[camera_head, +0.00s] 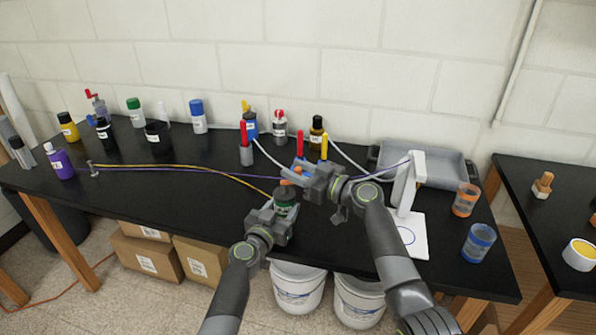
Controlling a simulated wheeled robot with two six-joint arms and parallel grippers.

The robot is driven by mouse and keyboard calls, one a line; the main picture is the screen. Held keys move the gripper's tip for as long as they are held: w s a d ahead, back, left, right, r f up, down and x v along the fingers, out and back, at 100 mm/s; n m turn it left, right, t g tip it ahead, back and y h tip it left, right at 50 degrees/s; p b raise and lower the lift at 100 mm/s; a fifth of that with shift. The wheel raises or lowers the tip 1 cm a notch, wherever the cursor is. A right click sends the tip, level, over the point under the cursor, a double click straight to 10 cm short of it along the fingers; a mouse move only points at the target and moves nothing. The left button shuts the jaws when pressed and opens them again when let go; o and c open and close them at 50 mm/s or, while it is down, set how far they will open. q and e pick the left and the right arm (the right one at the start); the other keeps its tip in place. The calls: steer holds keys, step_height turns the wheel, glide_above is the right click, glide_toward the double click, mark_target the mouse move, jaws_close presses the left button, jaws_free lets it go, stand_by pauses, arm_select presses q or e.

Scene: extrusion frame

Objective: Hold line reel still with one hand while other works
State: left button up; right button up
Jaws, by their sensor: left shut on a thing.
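The line reel (286,195), a dark green cylinder with orange at its top, stands near the front edge of the black table. My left gripper (280,211), the lower one, is shut on it from the front. My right gripper (298,176) is just above and behind the reel, near its orange top. Its fingertips are partly hidden, so I cannot tell whether they hold anything. A yellow line (190,168) runs from a small metal post (93,170) at the left toward the reel. A purple line (150,168) runs beside it and shows again near the white stand.
The white stand (408,190) is right of my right arm, in front of a grey tray (440,165). Orange (466,200) and blue (478,243) cups stand at the right. Several bottles line the back. The table's left front is clear.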

jaws_close()
steer(key=shift+w, duration=0.1)
steer(key=shift+w+n+g+y, duration=0.15)
steer(key=shift+n+g+y, duration=0.5)
steer(key=shift+g, duration=0.25)
jaws_free()
